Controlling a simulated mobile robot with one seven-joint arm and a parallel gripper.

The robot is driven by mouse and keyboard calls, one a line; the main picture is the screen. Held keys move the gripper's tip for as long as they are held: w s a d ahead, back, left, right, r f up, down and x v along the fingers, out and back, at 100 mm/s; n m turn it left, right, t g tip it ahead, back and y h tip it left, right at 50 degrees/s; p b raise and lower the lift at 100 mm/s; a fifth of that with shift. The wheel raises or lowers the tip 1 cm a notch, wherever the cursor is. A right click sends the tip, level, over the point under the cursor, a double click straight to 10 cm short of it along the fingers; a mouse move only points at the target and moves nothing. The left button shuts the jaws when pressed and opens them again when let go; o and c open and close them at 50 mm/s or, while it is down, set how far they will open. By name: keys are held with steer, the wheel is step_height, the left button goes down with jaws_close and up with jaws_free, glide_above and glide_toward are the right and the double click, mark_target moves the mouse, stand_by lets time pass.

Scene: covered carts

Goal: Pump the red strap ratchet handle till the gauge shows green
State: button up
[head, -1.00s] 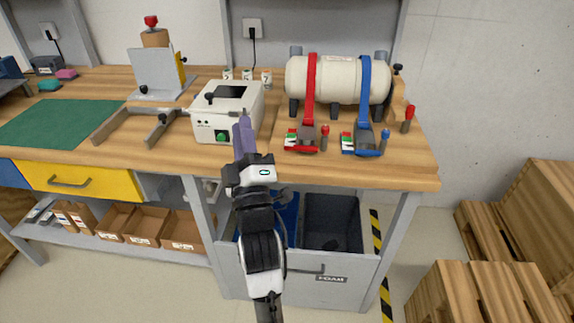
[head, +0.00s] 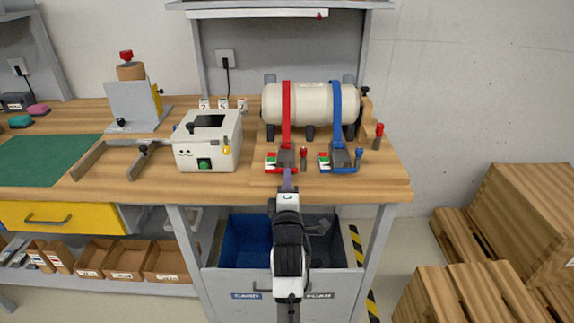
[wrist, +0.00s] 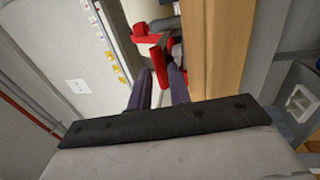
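A cream tank (head: 308,105) lies on the bench, held by a red strap (head: 286,115) and a blue strap (head: 337,108). The red strap's ratchet (head: 286,158) is at the front of the tank, beside a small red, white and green gauge (head: 271,161); its reading is too small to tell. My gripper (head: 288,182) is just in front of the red ratchet.
A white box with a green button (head: 207,150) stands on the left. The bench's front edge (head: 240,192) runs beneath my gripper. Wooden crates (head: 450,293) stand at the right.

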mark_target(286, 157)
steer(key=shift+w+r+p, duration=0.2)
steer(key=shift+w, duration=0.75)
steer(key=shift+w+r+p, duration=0.15)
steer(key=shift+w+r, duration=0.05)
steer(key=shift+w, duration=0.75)
jaws_close()
